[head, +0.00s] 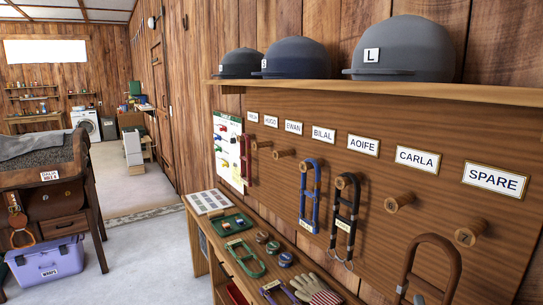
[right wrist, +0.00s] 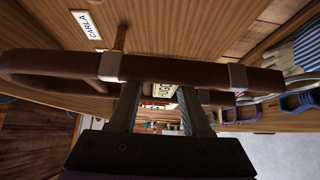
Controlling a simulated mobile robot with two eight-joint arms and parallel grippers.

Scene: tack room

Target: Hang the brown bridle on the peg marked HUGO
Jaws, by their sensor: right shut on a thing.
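The brown bridle (head: 443,243) is at the lower right of the head view, upright in front of the peg board and cut off by the bottom edge. In the right wrist view the brown bridle (right wrist: 190,70) crosses the fingers of my right gripper (right wrist: 160,95), which is shut on it. A pale tag, only partly readable, shows between the fingers. The HUGO label (head: 271,121) is second from the far end of the board. The HUGO peg (head: 262,145) below it is bare. My left gripper is in neither view.
A red bridle (head: 247,160), blue bridle (head: 309,195) and black bridle (head: 345,215) hang from other pegs. The CARLA peg (head: 400,202) and SPARE peg (head: 468,237) are bare. Helmets line the shelf (head: 300,87) above; a cluttered bench (head: 200,235) stands below.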

